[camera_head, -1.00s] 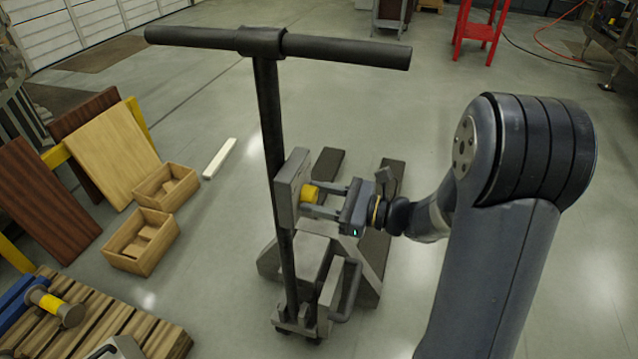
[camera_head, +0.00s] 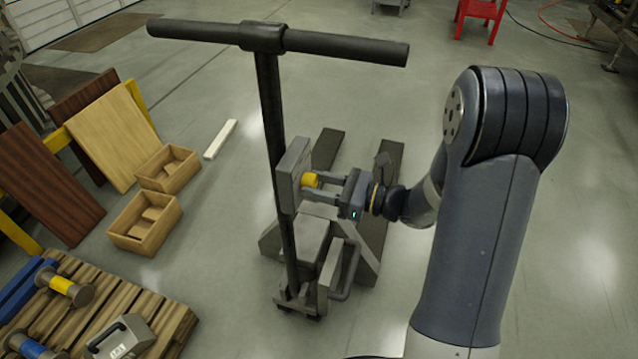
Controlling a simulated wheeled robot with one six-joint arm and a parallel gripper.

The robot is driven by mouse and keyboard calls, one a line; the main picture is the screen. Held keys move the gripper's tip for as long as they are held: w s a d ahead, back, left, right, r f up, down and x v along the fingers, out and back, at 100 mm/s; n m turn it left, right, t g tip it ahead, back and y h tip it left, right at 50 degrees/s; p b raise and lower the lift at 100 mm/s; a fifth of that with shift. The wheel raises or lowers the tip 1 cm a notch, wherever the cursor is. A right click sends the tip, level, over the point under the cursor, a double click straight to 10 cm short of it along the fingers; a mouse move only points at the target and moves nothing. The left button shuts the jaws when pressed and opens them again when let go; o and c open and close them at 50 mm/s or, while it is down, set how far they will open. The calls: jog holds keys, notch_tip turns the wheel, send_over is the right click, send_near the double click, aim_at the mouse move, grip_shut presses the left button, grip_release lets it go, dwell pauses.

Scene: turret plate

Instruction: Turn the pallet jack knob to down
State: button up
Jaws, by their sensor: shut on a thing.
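The pallet jack stands on the floor with its dark handle post (camera_head: 270,120) upright and a black crossbar (camera_head: 345,48) on top. The grey forks (camera_head: 376,200) lie low behind the post.
Wooden boxes (camera_head: 146,222) and leaning boards (camera_head: 110,135) stand at the left. A red stand (camera_head: 480,15) is at the far back. The floor at right is clear.

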jog(key=o, duration=1)
jog(key=shift+d, duration=0.1)
jog(key=v, duration=1)
jog(key=shift+s+d, duration=0.1)
jog(key=shift+d, duration=0.2)
jog(key=x, duration=1.1)
jog(key=shift+s, duration=0.1)
jog(key=shift+d, duration=0.15)
